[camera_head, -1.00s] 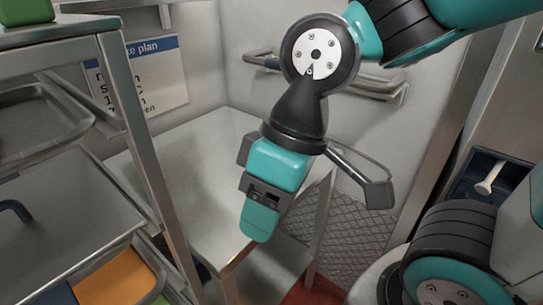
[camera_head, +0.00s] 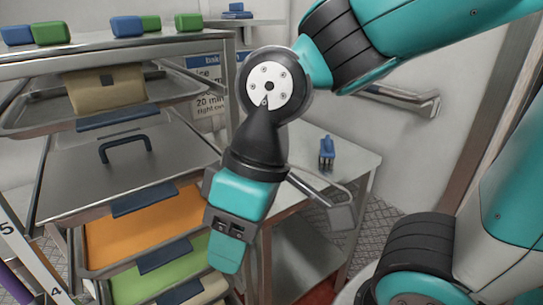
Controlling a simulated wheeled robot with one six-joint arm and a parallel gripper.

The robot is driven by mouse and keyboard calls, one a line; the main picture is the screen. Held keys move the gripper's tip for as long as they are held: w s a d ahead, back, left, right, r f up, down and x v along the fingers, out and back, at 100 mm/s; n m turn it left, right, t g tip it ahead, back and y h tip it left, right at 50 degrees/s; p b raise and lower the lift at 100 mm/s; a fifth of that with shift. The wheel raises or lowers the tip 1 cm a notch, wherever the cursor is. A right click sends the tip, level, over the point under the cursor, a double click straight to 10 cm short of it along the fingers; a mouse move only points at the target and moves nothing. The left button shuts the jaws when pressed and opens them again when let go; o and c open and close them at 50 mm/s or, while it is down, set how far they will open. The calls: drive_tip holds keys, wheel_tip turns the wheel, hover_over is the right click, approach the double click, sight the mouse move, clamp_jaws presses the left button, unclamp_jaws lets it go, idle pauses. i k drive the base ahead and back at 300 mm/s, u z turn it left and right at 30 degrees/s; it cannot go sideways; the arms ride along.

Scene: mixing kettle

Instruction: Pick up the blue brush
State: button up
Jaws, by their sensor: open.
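A small blue object that looks like the blue brush (camera_head: 327,151) stands on the steel side table (camera_head: 350,172), right of my wrist. Its bristles are too small to make out clearly. My gripper (camera_head: 228,240) hangs pointing down in the middle of the view, in front of the rack and the table's left part. It is open, with nothing seen in it. It is left of the blue object and nearer to the camera, clearly apart from it.
A steel rack (camera_head: 195,42) on the left holds trays, one with an orange sheet (camera_head: 130,236), one with a green sheet (camera_head: 150,283). Blue and green blocks (camera_head: 50,32) sit on top. A wall rail (camera_head: 405,100) is behind my arm. The table around the blue object looks clear.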

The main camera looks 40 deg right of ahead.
sight(327, 145)
drive_tip(key=u, duration=1.6)
drive_tip(key=k, duration=1.1)
drive_tip(key=z, duration=1.75)
drive_tip(key=i, duration=1.05)
